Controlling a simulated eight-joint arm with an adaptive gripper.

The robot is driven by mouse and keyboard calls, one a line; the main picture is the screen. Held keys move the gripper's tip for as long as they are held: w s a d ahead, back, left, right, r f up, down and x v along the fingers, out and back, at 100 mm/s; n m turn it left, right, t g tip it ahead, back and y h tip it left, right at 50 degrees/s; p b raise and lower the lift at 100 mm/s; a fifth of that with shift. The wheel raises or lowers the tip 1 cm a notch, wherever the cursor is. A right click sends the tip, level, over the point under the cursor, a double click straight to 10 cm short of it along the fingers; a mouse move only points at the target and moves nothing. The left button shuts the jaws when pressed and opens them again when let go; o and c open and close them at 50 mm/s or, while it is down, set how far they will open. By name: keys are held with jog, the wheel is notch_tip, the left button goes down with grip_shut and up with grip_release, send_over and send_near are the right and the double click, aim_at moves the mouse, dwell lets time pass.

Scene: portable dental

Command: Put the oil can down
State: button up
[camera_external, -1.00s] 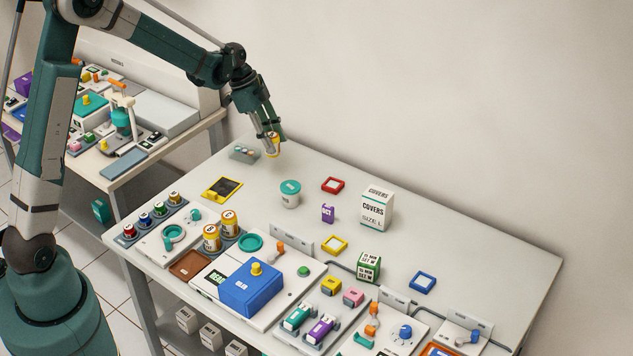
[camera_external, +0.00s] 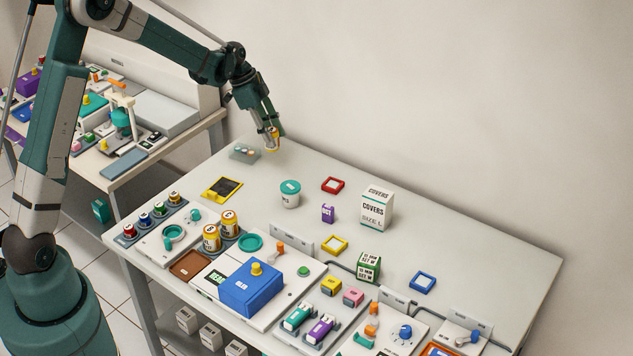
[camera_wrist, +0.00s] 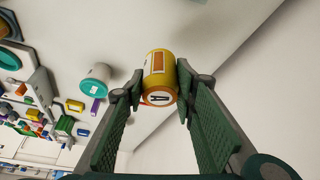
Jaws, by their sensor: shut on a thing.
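The oil can is a small yellow can with a white and orange label (camera_wrist: 160,66). In the wrist view it sits between my gripper's (camera_wrist: 158,88) two green fingertips, which are shut on it. In the external view the can (camera_external: 271,138) is held by my gripper (camera_external: 269,132) near the far left part of the table (camera_external: 460,240). It appears close above the table top; I cannot tell whether it touches. The fingers partly hide it.
A clear tray with small balls (camera_external: 245,153) lies just left of the can. The wall is behind.

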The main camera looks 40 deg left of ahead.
jog(key=shift+f, duration=2.45)
jog(key=shift+f+b, duration=0.5)
jog(key=shift+f, duration=1.35)
jog(key=shift+f, duration=0.2)
jog(key=o, duration=0.9)
jog(key=shift+r, duration=0.15)
jog(key=p+v, duration=0.1)
jog(key=v, duration=1.1)
jog(key=shift+r, duration=0.15)
